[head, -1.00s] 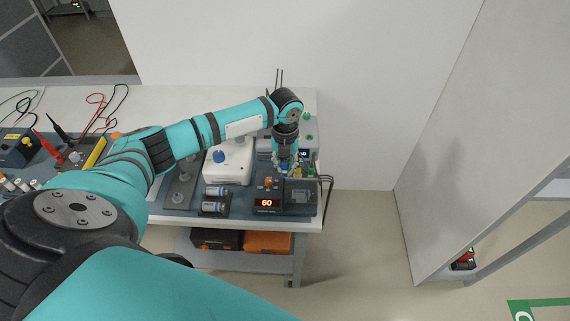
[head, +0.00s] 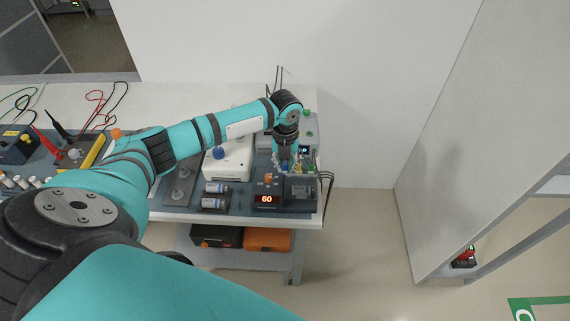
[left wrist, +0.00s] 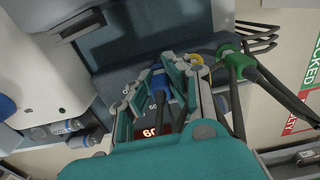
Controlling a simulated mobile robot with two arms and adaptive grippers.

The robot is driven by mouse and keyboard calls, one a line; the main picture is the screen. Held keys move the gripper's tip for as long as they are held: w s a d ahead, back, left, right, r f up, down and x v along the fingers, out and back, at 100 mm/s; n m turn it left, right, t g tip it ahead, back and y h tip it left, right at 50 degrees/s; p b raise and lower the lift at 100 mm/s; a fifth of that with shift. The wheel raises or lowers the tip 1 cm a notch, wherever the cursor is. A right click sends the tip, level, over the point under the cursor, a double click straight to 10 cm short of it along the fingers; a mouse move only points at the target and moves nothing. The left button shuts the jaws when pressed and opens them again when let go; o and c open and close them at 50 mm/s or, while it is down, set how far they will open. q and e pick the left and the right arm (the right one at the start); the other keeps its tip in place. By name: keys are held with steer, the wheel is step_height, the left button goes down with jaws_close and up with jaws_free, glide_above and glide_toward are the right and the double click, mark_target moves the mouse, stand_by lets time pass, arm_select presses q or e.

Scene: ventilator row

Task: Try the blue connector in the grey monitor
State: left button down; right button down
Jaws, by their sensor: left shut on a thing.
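My left gripper (head: 285,165) points down over the right end of the bench, among small coloured connectors. In the left wrist view its two fingers (left wrist: 160,95) are shut on the blue connector (left wrist: 160,84). A green connector (left wrist: 229,62) with a dark cable stands just right of the fingers, and a yellow ring (left wrist: 195,59) lies close to them. A grey unit (head: 310,130) with a small lit screen, seemingly the grey monitor, stands behind the gripper and is partly hidden by it. I cannot tell whether the blue connector touches a socket. My right gripper is not in view.
A dark box with a red "60" display (head: 267,199) stands in front of the gripper. A white box (head: 230,160) with a blue knob and two cylinders (head: 215,194) are to its left. Black cables (head: 327,180) hang over the bench's right edge.

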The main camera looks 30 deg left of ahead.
mark_target(284, 161)
arm_select(q)
steer(key=shift+s+f, duration=0.15)
steer(key=shift+f, duration=0.15)
steer(key=c, duration=1.2)
jaws_free()
steer(key=shift+a, duration=0.1)
steer(key=shift+c, duration=0.2)
steer(key=shift+r, duration=0.5)
step_height(284, 161, up, 11)
steer(key=shift+r, duration=0.1)
